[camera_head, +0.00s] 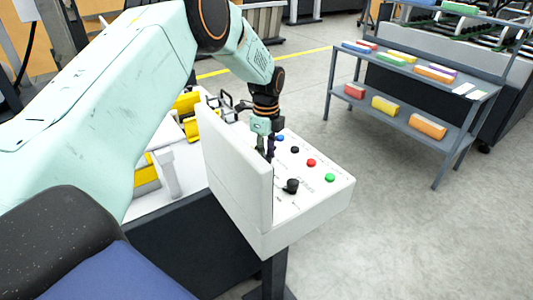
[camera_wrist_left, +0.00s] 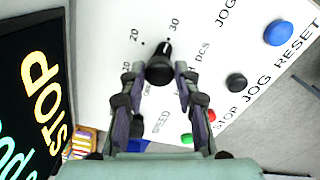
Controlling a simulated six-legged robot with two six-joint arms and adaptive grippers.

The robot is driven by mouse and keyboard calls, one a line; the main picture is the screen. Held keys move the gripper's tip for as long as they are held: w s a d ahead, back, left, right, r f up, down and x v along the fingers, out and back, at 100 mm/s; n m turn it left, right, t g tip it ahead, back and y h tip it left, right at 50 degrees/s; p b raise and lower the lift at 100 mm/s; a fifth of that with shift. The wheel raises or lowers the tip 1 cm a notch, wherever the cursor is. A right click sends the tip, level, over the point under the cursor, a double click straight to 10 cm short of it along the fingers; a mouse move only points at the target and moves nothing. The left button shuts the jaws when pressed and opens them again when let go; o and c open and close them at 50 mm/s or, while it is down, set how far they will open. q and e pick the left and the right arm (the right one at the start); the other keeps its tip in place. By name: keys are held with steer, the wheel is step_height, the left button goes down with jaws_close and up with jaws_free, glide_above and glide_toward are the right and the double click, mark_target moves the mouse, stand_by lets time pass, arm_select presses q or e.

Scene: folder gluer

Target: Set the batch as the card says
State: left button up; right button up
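The batch dial, a black knob (camera_wrist_left: 159,70) marked 10, 20, 30 and PCS, is on the white control panel (camera_head: 318,210). Its pointer faces the mark by 30. My left gripper (camera_wrist_left: 158,78) is open, one finger on each side of the knob, with gaps visible. In the head view the left gripper (camera_head: 266,157) points down over the panel's left part and hides that knob. My right gripper is not in view.
The panel also has a blue button (camera_wrist_left: 278,33), a black button (camera_wrist_left: 236,82), a red button (camera_head: 311,162), a green button (camera_head: 330,178) and another black knob (camera_head: 291,186). An upright screen (camera_wrist_left: 35,85) stands close at left. A rack (camera_head: 408,122) holds coloured boxes.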

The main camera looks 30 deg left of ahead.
mark_target(267, 157)
arm_select(q)
steer(key=o, duration=0.4)
step_height(267, 157, up, 12)
stand_by(0.6)
steer(key=shift+d, duration=0.1)
stand_by(0.5)
